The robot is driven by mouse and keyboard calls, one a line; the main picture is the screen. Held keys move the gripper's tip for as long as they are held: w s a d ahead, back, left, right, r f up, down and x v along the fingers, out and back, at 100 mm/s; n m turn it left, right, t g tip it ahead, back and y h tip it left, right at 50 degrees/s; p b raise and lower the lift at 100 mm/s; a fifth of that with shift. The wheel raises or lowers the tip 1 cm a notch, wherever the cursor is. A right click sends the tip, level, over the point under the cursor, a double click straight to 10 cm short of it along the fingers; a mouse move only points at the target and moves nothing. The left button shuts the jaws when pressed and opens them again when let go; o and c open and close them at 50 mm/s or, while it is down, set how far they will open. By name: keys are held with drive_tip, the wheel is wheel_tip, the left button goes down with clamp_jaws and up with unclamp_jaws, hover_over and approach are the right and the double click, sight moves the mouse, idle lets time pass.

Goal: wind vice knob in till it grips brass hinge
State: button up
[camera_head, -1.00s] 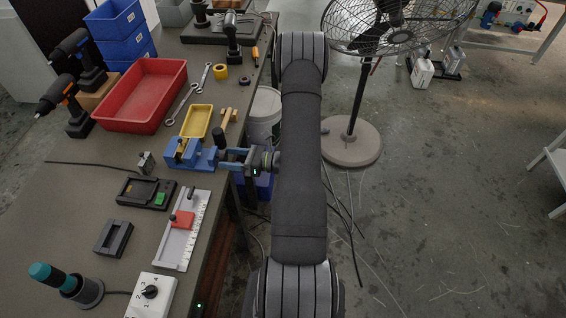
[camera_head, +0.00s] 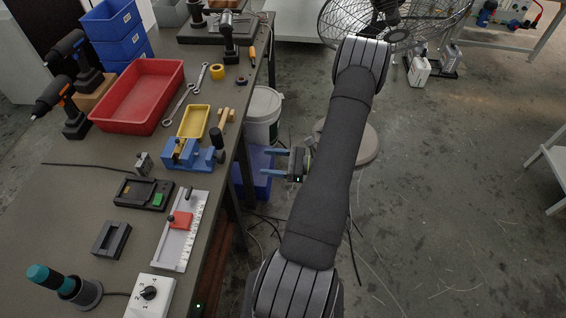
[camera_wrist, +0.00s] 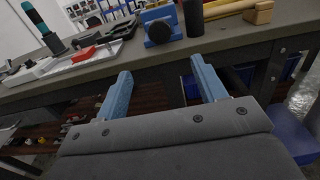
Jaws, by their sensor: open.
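The blue vice (camera_head: 178,153) sits at the table's right edge in the head view. Its dark round knob (camera_head: 221,157) faces right, out over the edge. In the wrist view the knob (camera_wrist: 158,32) shows face-on in front of the blue vice body (camera_wrist: 155,14).
An upright black cylinder (camera_head: 217,138) stands close beside the vice; it also shows in the wrist view (camera_wrist: 193,18). A yellow tray (camera_head: 206,110) and a wooden piece (camera_head: 227,117) lie behind. A sliding ruler fixture (camera_head: 198,225) lies in front. Open floor is at right.

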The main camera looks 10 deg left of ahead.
sight(224, 158)
drive_tip(key=shift+d, duration=1.8)
drive_tip(key=a, duration=1.7)
drive_tip(key=shift+a, duration=0.2)
drive_tip(key=c, duration=1)
